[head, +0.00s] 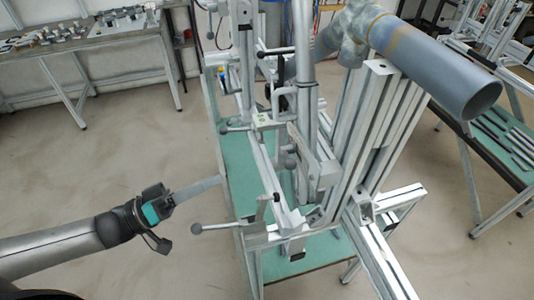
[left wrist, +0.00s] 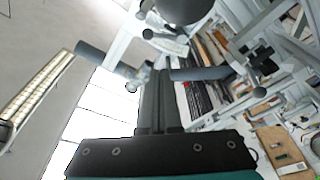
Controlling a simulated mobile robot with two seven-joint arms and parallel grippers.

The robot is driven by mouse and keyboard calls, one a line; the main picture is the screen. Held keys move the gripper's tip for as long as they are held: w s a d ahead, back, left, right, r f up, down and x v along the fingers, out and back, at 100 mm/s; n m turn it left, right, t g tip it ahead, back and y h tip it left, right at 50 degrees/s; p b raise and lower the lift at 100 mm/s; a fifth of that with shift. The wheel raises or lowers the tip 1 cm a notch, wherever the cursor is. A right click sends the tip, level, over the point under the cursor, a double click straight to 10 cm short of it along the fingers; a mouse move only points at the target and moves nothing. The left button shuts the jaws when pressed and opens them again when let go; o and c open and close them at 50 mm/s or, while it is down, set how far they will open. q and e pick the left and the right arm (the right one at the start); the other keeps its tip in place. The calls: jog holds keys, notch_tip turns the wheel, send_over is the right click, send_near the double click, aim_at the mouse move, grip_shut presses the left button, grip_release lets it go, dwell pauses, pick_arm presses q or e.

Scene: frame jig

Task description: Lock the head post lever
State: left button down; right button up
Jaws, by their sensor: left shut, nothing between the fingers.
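The frame jig (head: 262,165) has several levers with dark ball knobs, and I cannot tell for sure which is the head post lever. The lowest lever (head: 215,227) sticks out to the left at the jig's front end. A middle lever (head: 237,128) and an upper lever (head: 275,52) also point left. My left gripper (head: 220,179) is shut and empty, left of the jig, above and apart from the lowest lever's knob. In the left wrist view its closed fingers (left wrist: 158,76) point at the jig, where rods and knobs show; contact cannot be told there.
A large grey tube (head: 430,65) is clamped at the top right of the jig. A green-topped table (head: 500,185) with metal bars stands at the right. A workbench (head: 85,45) with parts is at the back left. The floor between is clear.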

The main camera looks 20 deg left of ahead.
pick_arm(q)
jog(key=w+d+r+m+g+b, duration=0.2)
jog(key=w+d+r+m+b, duration=0.1)
jog(key=w+r+m+b, duration=0.2)
jog(key=shift+w+r+g, duration=0.25)
jog(key=shift+w+g, duration=0.05)
jog(key=shift+h, duration=0.3)
jog(key=x, duration=0.3)
jog(key=f+x, duration=0.1)
jog(key=x, duration=0.2)
jog(key=f+x, duration=0.1)
jog(key=x, duration=0.2)
jog(key=shift+s+d, duration=0.2)
jog(key=shift+d, duration=0.2)
jog(key=shift+s+f, duration=0.55)
jog(key=shift+f, duration=0.2)
